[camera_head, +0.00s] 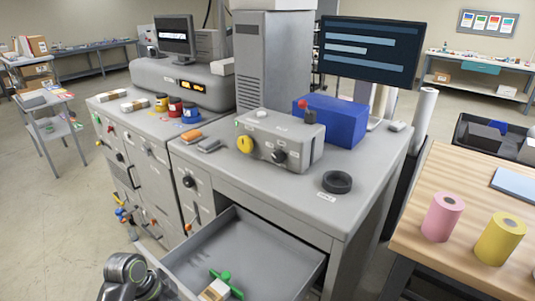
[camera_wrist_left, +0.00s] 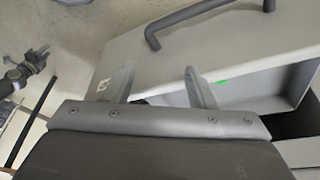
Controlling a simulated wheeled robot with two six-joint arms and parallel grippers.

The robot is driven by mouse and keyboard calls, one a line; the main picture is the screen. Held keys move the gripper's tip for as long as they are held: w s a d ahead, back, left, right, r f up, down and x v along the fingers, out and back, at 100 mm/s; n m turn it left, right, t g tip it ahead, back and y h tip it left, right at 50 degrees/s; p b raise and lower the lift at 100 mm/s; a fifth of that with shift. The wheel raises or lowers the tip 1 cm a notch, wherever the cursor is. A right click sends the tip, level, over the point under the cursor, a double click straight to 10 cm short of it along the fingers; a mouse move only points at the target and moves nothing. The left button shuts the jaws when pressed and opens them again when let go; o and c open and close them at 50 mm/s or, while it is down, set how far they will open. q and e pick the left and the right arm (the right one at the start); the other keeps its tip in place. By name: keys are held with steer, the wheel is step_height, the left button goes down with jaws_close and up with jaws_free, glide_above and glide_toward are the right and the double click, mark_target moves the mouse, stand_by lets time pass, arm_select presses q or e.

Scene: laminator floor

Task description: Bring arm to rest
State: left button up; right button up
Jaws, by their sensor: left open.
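My left arm shows at the lower left edge of the head view, beside the open drawer (camera_head: 262,262); its fingertips are not clear there. In the left wrist view my left gripper (camera_wrist_left: 160,84) has its two fingers spread apart with nothing held between them. The grey drawer front (camera_wrist_left: 245,42) with its dark bar handle (camera_wrist_left: 152,38) is just beyond the fingers. I cannot tell whether a finger touches it.
The drawer stands open and holds a green item (camera_head: 226,280) and a pale block (camera_head: 213,291). Above it, the grey worktop (camera_head: 290,190) bears a control box (camera_head: 283,142), a blue box (camera_head: 335,122) and a black ring (camera_head: 337,182). Open floor (camera_head: 60,210) lies left.

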arm_select(q)
steer(key=s+a+n+t+y, duration=0.1)
steer(key=s+a+n+y, duration=0.25)
steer(key=s+n, duration=0.6)
steer(key=s+a+n+t+y, duration=0.2)
steer(key=s+a+n, duration=0.25)
steer(key=s, duration=1.05)
step_height(320, 180, down, 30)
steer(key=a+g+b, duration=0.1)
steer(key=g+b, duration=0.1)
steer(key=b, duration=0.3)
steer(key=s+f+b, duration=0.2)
steer(key=s+f, duration=0.5)
steer(key=f, duration=0.2)
steer(key=s+d+f+b, duration=0.1)
steer(key=s+f+b, duration=0.1)
steer(key=s+f, duration=0.6)
step_height(320, 180, down, 2)
steer(key=shift+f+g+h, duration=0.15)
steer(key=shift+g+h, duration=0.25)
steer(key=shift+h, duration=0.05)
arm_select(e)
step_height(320, 180, down, 9)
steer(key=shift+s, duration=0.35)
arm_select(q)
steer(key=shift+c, duration=0.3)
